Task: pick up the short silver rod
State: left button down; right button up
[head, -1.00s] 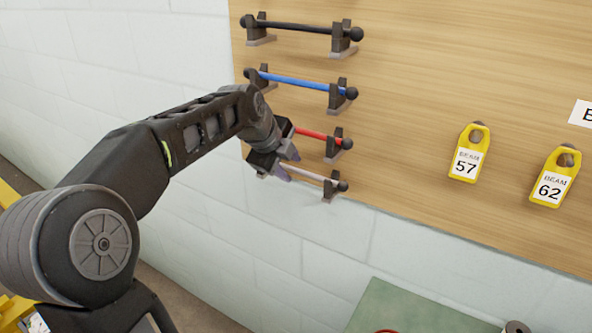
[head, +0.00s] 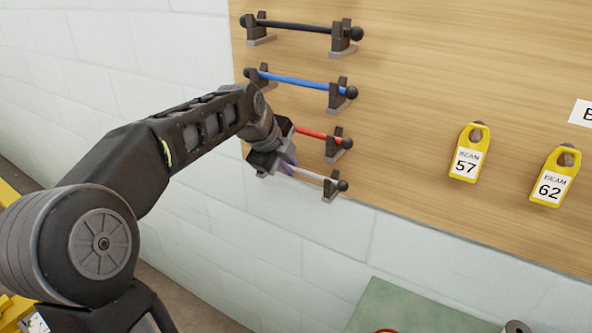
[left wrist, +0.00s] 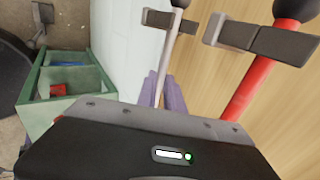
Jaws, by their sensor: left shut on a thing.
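The short silver rod (head: 308,174) is the lowest of several rods on the wooden wall board. Its dark right bracket (head: 331,186) and round end knob (head: 342,186) show in the head view; its left part is hidden behind my gripper. My left gripper (head: 287,164) is shut on the silver rod, which still sits at its bracket. In the left wrist view the gripper's purple-grey fingers (left wrist: 162,90) are close together around the silver rod (left wrist: 171,52). My right gripper is not in view.
A red rod (head: 316,134) lies just above, with blue (head: 300,82) and black (head: 300,27) rods higher up. Yellow tags (head: 467,153) hang to the right. A green bin (left wrist: 62,85) stands below the board in the left wrist view.

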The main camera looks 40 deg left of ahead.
pick_arm(q)
jog(key=shift+r, duration=0.15)
dwell(0.3)
jog(key=s+d+r+b, duration=0.2)
jog(key=s+b, duration=0.3)
jog(key=s, duration=1.3)
jog(key=shift+r, duration=0.6)
